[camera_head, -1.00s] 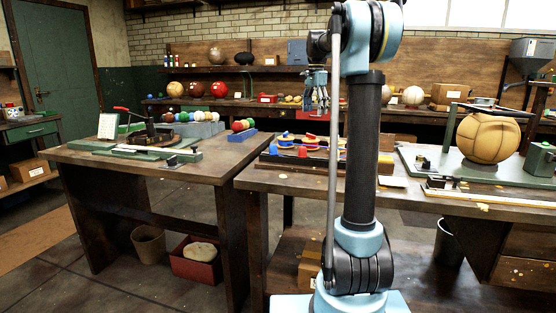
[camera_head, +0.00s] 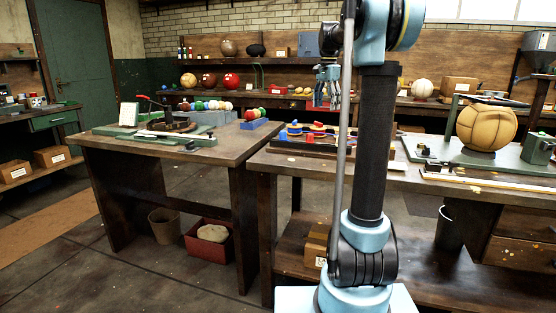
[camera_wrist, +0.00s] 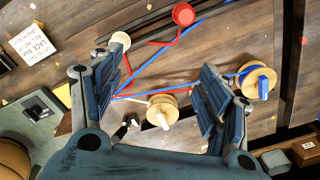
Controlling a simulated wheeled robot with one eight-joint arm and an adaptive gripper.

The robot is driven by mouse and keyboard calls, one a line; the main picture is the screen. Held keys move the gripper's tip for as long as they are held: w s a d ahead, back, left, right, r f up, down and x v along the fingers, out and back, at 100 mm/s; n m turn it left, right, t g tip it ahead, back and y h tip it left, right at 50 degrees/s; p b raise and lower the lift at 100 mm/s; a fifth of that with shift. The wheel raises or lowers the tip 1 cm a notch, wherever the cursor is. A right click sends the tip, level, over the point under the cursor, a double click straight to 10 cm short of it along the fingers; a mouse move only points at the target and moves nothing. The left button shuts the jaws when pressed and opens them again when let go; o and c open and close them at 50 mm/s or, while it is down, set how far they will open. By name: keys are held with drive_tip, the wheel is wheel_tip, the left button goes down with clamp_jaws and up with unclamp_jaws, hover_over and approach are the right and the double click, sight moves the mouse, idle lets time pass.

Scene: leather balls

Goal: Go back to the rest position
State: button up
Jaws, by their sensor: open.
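My gripper (camera_head: 328,88) hangs from my raised arm, above and behind the workbench in the head view. In the wrist view my gripper (camera_wrist: 157,92) is open, its two dark fingers spread wide with nothing between them held. Below it a wooden spool (camera_wrist: 162,111) and a second spool (camera_wrist: 258,82) lie on the dark wood, with red and blue laces running between several spools. A red spool (camera_wrist: 183,14) shows at the top. The rest position itself is not marked in the frames.
The right bench carries a tan leather ball (camera_head: 486,128) on a green stand. A tray of coloured spools (camera_head: 310,135) sits at its left end. The left bench (camera_head: 235,150) holds a press and coloured balls. Open floor (camera_head: 150,270) lies at the lower left.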

drive_tip(key=s+f+n+t, duration=0.1)
drive_tip(key=s+f+n, duration=0.2)
drive_tip(key=s+f, duration=0.55)
drive_tip(key=s+f+n, duration=0.3)
drive_tip(key=s, duration=1.1)
drive_tip(key=s+f+n+t, duration=0.1)
drive_tip(key=s+f+n, duration=0.4)
drive_tip(key=s+f, duration=1.3)
drive_tip(key=shift+a+f, duration=0.2)
drive_tip(key=shift+f, duration=0.6)
drive_tip(key=shift+s, duration=0.1)
drive_tip(key=shift+c, duration=0.2)
